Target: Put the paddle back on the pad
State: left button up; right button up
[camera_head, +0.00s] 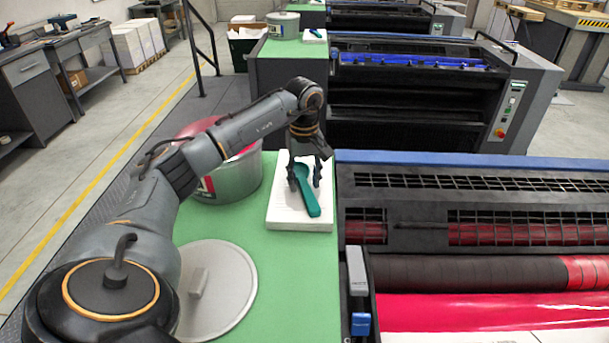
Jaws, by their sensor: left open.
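The teal paddle (311,203) lies on the white pad (286,214), which rests on the green counter top. I cannot tell whether the fingers touch the paddle. My right gripper is not in view.
A metal ink can (236,180) with magenta inside stands left of the pad, partly behind my left arm. A round grey lid (218,300) lies on the green counter (295,285). A press with magenta rollers (470,310) borders the counter on the right.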

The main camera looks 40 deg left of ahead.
aim_at(305, 183)
pick_arm(q)
notch_tip(305, 183, up, 12)
jog(key=shift+b, duration=0.45)
jog(key=shift+w+a, duration=0.1)
dwell(0.3)
